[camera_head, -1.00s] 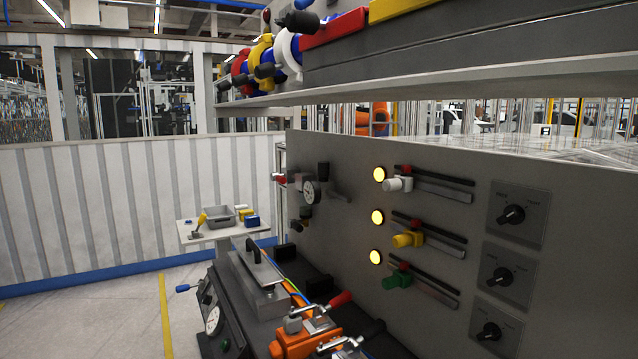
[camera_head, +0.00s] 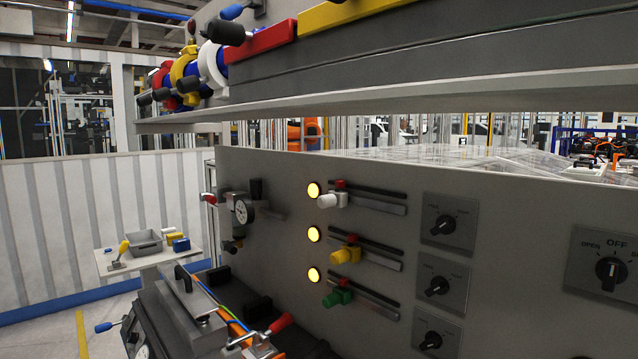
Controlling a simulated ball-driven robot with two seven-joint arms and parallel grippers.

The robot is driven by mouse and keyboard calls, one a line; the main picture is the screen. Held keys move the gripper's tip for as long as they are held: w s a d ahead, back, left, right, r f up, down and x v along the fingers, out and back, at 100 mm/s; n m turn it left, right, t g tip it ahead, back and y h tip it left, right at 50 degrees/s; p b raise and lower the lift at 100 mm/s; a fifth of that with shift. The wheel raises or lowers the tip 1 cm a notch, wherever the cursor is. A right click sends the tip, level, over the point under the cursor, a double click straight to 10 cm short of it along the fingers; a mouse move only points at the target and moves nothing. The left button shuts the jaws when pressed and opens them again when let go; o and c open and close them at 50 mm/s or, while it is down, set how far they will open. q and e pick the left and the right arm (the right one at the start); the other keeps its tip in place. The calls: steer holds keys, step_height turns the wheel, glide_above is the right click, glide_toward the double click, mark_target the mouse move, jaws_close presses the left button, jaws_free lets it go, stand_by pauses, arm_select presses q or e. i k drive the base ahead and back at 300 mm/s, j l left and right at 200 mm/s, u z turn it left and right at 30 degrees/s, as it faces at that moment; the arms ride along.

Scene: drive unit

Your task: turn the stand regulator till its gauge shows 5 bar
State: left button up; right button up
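A round white-faced gauge (camera_head: 241,211) sits on a small fitting at the left end of the grey panel (camera_head: 380,290). A black upright knob (camera_head: 256,189) stands just right of it, and I cannot tell which knob is the regulator's. The gauge is too small for me to read its needle. A second gauge (camera_head: 142,352) shows partly at the bottom left on the dark bench unit, cut off by the picture edge. Neither of my grippers shows in the head view.
A long shelf (camera_head: 400,95) juts out above the panel. Lit lamps, slider valves and rotary switches cover the panel's middle and right. A small table (camera_head: 115,262) with a grey bin (camera_head: 144,242) stands at left.

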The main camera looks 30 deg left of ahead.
mark_target(257, 185)
steer(key=j+z, duration=0.3)
steer(key=j, duration=0.2)
steer(key=j+z, duration=0.25)
steer(key=j, duration=0.2)
steer(key=k+j+z, duration=0.15)
steer(key=j+z, duration=0.15)
steer(key=j, duration=0.2)
steer(key=k+j+z, duration=0.15)
steer(key=j+z, duration=0.15)
steer(key=j, duration=0.15)
